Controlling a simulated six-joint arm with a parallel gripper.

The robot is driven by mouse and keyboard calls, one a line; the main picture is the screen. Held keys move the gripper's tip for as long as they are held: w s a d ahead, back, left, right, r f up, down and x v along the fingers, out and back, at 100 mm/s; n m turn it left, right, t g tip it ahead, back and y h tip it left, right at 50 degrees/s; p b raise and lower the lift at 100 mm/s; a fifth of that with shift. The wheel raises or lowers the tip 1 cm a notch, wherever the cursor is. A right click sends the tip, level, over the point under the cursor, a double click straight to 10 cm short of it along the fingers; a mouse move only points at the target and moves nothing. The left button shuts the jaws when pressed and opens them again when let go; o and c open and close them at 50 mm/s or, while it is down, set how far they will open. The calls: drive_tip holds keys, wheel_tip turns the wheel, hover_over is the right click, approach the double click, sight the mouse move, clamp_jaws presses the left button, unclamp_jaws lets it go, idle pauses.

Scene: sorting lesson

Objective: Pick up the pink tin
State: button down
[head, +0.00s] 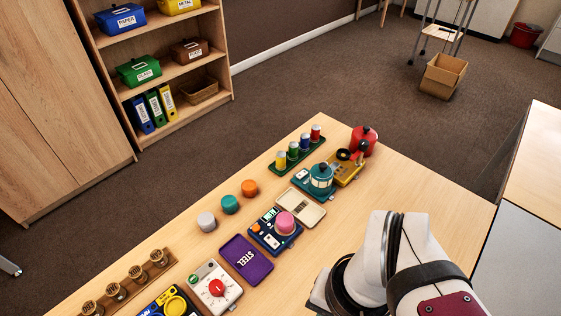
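The pink tin (285,223) is a small round pink piece. It rests on a dark blue panel (268,238) with coloured parts, near the middle of the table. My white arm stands at the lower right of the head view, to the right of the pink tin and apart from it. My gripper cannot be made out in this view.
An open beige case (301,208) and a teal pot (321,176) stand behind the tin. A purple "STEEL" plate (246,260) lies to its front left. Orange (249,188), teal (230,204) and grey (206,221) pieces stand left. The table (400,190) is clear to the right.

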drive_tip(key=c, duration=1.6)
unclamp_jaws()
drive_tip(key=shift+c, duration=0.9)
unclamp_jaws()
drive_tip(key=m+t+h, duration=0.1)
drive_tip(key=m+h, duration=0.1)
drive_tip(key=m, duration=1.3)
hover_over(286, 219)
drive_tip(key=s, duration=0.2)
drive_tip(key=shift+s+a+f, duration=0.1)
drive_tip(key=shift+a+f, duration=0.1)
drive_tip(key=shift+f, duration=0.85)
drive_tip(key=shift+m, duration=0.5)
drive_tip(key=f, duration=0.5)
drive_tip(key=w+f, duration=0.1)
drive_tip(key=f, duration=0.4)
drive_tip(key=w+f, duration=0.1)
drive_tip(key=f, duration=0.5)
drive_tip(key=shift+w+d, duration=0.1)
drive_tip(key=shift+d, duration=0.1)
drive_tip(key=shift+c, duration=0.3)
